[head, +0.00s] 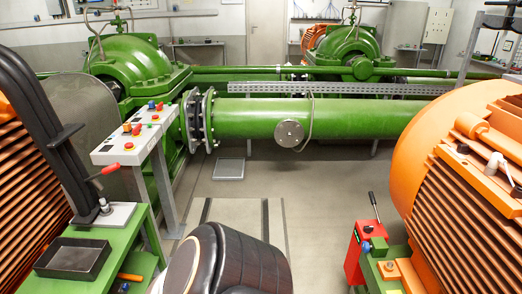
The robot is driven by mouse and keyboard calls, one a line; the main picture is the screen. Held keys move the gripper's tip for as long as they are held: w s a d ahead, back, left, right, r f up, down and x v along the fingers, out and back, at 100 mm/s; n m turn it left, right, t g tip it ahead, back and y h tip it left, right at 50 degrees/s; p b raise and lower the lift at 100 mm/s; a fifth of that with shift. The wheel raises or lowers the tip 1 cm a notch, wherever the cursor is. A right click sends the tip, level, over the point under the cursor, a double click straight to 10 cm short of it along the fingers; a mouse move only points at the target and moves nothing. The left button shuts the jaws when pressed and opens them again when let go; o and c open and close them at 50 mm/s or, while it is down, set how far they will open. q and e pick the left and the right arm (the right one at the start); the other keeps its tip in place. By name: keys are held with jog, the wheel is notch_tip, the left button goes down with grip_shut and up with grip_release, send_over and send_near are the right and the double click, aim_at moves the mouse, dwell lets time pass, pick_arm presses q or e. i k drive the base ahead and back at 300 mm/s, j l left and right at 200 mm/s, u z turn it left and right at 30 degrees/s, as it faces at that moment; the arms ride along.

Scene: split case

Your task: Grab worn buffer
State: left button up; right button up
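I cannot make out a worn buffer anywhere in the head view. Neither of my grippers shows. A dark rounded part with a pale round end cap, probably a link of my own arm, fills the bottom middle and hides the floor behind it. A shallow dark tray (75,258) lies on the green bench (140,265) at the lower left, and it looks empty.
A tall black piece (45,120) rises beside the bench at left. A control panel (137,138) stands behind it. Orange finned motors flank both sides, the right one (460,180) close. A red lever box (366,252) is at lower right. Grey floor (320,190) lies open between.

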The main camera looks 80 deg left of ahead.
aim_at(105, 207)
jog(key=u, duration=3.9)
jog(key=l+u, duration=0.1)
jog(key=u, duration=0.3)
jog(key=i+l+u, duration=0.1)
jog(key=u, duration=0.7)
jog(key=l+u, duration=0.3)
jog(key=l, duration=0.15)
jog(key=l+u, duration=0.45)
jog(key=l, duration=0.2)
jog(key=k+l+u, duration=0.1)
jog(key=l, duration=0.25)
jog(key=k+l+u, duration=0.1)
jog(key=l, duration=0.2)
jog(key=k+l, duration=0.1)
jog(key=l, duration=0.2)
jog(key=k+l, duration=0.1)
jog(key=l, duration=0.45)
jog(key=k+u, duration=0.05)
